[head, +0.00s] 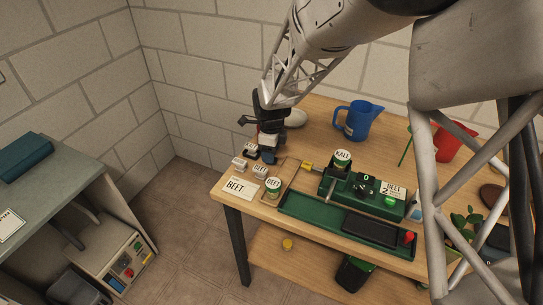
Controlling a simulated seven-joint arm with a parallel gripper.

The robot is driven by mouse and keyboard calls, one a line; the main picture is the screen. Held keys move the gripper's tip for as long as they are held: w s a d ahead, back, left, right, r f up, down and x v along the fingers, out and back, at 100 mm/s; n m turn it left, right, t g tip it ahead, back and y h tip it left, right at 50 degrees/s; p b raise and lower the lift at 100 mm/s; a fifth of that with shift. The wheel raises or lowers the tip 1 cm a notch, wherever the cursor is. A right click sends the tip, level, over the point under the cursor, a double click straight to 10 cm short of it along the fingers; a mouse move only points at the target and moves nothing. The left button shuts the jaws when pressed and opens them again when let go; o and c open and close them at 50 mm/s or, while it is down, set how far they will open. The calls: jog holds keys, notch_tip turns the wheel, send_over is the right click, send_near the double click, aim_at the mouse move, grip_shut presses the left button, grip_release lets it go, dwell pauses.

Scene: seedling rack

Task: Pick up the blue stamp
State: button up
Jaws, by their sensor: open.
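My gripper (265,133) is above the back left part of the wooden table, pointing down, and is open. Right below it is a small dark blue piece (268,157), which looks like the blue stamp. It is partly covered by the gripper, and I cannot tell whether the fingers touch it or stand around it. Small white-topped blocks stand close by: one at the left (239,163), one behind it (251,152) and one labelled BEET (260,171).
A white BEET card (238,187) and a green BEET pot (273,187) are in front. A green machine (365,189) with a KALE pot (342,159) and a green tray (310,212) fill the middle. A blue jug (358,120) and a pale round object (296,118) stand behind.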

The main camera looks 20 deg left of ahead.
jog(key=shift+f, duration=0.45)
jog(key=c, duration=1)
jog(key=shift+r, duration=0.1)
jog(key=shift+r, duration=4.95)
